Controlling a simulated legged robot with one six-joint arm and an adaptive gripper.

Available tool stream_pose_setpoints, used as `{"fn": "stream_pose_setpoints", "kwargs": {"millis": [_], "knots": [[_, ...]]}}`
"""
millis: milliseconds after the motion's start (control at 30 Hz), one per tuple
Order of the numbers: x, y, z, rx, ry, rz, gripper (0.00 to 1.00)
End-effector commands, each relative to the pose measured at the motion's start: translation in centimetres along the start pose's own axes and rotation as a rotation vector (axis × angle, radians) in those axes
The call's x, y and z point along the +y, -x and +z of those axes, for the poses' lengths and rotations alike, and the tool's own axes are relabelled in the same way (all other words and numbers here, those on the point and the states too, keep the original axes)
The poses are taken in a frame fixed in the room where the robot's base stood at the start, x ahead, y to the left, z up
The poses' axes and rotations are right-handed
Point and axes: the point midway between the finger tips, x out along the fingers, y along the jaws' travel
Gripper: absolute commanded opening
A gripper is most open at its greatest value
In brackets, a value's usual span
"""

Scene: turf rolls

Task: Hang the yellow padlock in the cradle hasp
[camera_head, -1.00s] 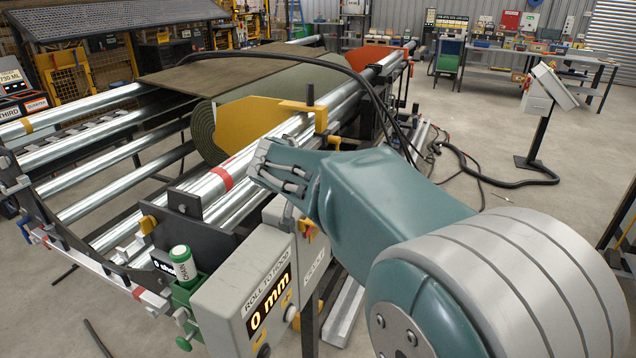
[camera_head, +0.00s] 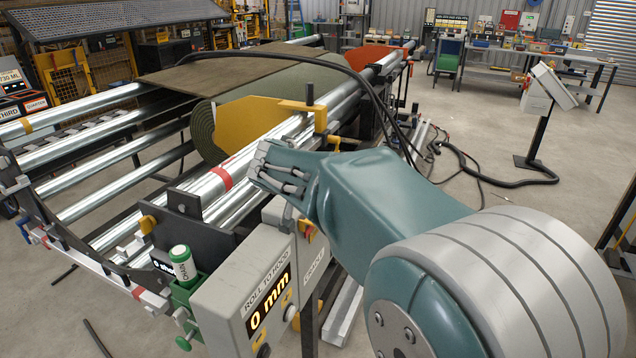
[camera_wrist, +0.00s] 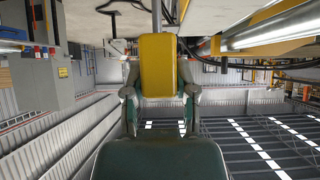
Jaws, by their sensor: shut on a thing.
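The yellow padlock (camera_wrist: 158,66) is between the two fingers of my gripper (camera_wrist: 160,92) in the wrist view, and the fingers are shut on its sides. A thin grey bar, perhaps its shackle, runs from the padlock to the top edge. In the head view my gripper (camera_head: 274,172) is beside the silver rollers, above the grey control box. The padlock cannot be made out there. The cradle hasp cannot be made out in either view. A grey box face marked CRADLE (camera_head: 314,258) is just below my gripper.
The roll-to-hood box (camera_head: 262,292) reads 0 mm. A green holder with a white-and-green canister (camera_head: 182,264) stands left of it. The silver rollers (camera_head: 215,190) and turf roll (camera_head: 203,130) lie behind. Floor to the right is mostly clear.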

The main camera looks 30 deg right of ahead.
Motion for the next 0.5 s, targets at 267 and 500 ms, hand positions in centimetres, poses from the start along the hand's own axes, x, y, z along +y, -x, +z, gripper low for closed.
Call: {"fn": "stream_pose_setpoints", "kwargs": {"millis": [267, 500], "knots": [[-0.01, -0.37, 0.47, 0.000, -0.001, 0.000, 0.00], [-0.02, -0.69, 0.90, 0.000, 0.000, 0.000, 0.00]]}}
